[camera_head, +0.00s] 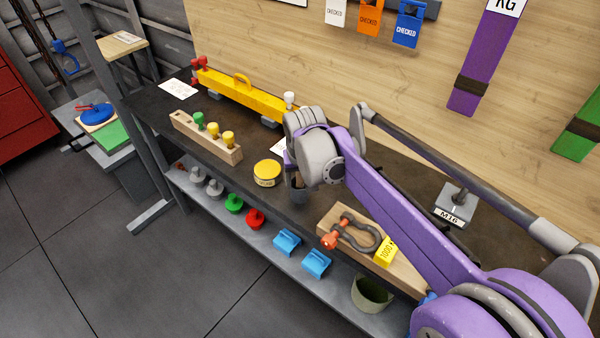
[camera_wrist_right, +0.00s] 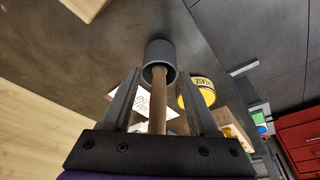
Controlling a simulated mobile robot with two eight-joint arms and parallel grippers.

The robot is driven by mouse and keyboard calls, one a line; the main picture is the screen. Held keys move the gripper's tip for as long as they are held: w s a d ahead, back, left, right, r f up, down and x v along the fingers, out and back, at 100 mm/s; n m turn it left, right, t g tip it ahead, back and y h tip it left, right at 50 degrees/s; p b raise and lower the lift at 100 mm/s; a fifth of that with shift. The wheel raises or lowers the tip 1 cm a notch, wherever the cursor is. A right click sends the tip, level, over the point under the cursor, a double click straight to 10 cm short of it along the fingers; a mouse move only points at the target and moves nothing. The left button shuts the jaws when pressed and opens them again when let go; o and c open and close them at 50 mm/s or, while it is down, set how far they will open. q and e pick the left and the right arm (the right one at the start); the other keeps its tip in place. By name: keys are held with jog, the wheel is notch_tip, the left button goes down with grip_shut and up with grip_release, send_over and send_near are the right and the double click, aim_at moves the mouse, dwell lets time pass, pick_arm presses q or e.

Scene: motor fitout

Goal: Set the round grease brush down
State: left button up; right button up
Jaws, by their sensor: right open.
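The round grease brush shows in the right wrist view as a wooden handle (camera_wrist_right: 159,105) running into a dark grey cylinder (camera_wrist_right: 160,56), which looks like an open cup; the brush head is hidden. The cylinder (camera_head: 298,192) also shows in the head view, on the dark bench below my right gripper (camera_head: 292,172). My right gripper is open, with one finger on each side of the handle and a visible gap to each finger (camera_wrist_right: 160,76). In the head view my purple arm and wrist hide most of the brush. My left gripper is not in view.
A yellow tin (camera_head: 267,173) stands close left of the cylinder. A wooden block with knobs (camera_head: 205,138) and a yellow beam (camera_head: 245,96) lie farther left. A wooden board with a shackle (camera_head: 352,235) lies to the right. The bench (camera_head: 150,108) has bare patches between them.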

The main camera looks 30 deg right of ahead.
jog(key=shift+w, duration=0.1)
jog(key=s+a+f+n+t+p, duration=0.1)
jog(key=s+a, duration=0.3)
jog(key=s, duration=0.5)
jog(key=s+a+f+n+t+y+p, duration=0.1)
jog(key=s+a+n+p, duration=0.2)
jog(key=s, duration=0.7)
jog(key=a+p, duration=0.1)
jog(key=a, duration=0.1)
jog(key=shift+s+a+n, duration=0.3)
jog(key=shift+c, duration=0.8)
jog(key=shift+f, duration=0.1)
